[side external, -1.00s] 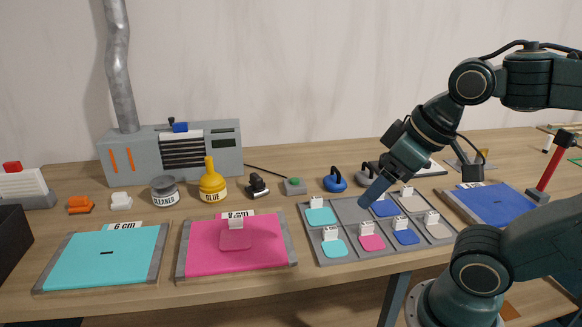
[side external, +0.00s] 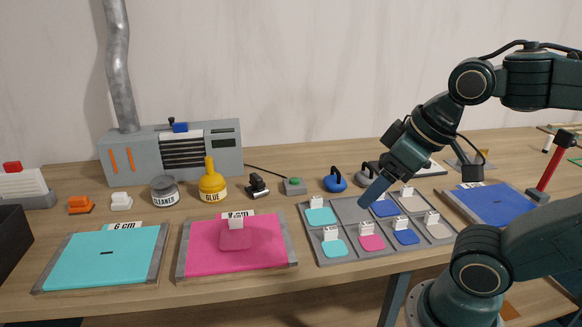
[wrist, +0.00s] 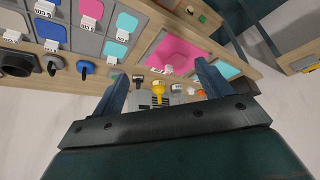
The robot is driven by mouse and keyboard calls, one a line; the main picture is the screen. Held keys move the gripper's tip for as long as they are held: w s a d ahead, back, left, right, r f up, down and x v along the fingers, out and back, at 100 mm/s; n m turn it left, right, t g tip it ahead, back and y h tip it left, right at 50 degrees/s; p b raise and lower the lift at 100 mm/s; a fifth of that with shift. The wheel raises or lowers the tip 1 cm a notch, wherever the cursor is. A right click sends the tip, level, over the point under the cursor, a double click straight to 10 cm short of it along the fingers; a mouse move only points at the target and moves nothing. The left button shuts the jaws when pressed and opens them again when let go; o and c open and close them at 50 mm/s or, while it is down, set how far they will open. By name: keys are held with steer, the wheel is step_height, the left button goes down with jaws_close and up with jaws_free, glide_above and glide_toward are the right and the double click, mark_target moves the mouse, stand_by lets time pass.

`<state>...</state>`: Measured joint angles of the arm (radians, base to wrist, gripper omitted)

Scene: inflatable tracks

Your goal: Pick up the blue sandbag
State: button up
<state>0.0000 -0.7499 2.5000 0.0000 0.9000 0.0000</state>
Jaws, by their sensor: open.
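The only loose blue bag-like thing I see is a small rounded blue weight with a loop handle, which I take as the blue sandbag (side external: 334,182). It stands on the table behind the patch tray in the side view, and at the left in the wrist view (wrist: 84,71). My gripper (side external: 376,191) hangs tilted above the patch tray, to the right of the blue sandbag and apart from it. In the wrist view my gripper (wrist: 161,72) shows two spread fingers with nothing held between them.
A grey weight (side external: 366,178) stands right of the blue one. The grey tray (side external: 352,211) holds several coloured patches with tags. A green-button box (side external: 294,186), a dark clamp-like tool (side external: 257,186) and a yellow glue bottle (side external: 212,184) stand to the left. A red-handled hammer (side external: 549,172) is at right.

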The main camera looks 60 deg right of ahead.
stand_by(0.4)
steer(key=o, duration=0.5)
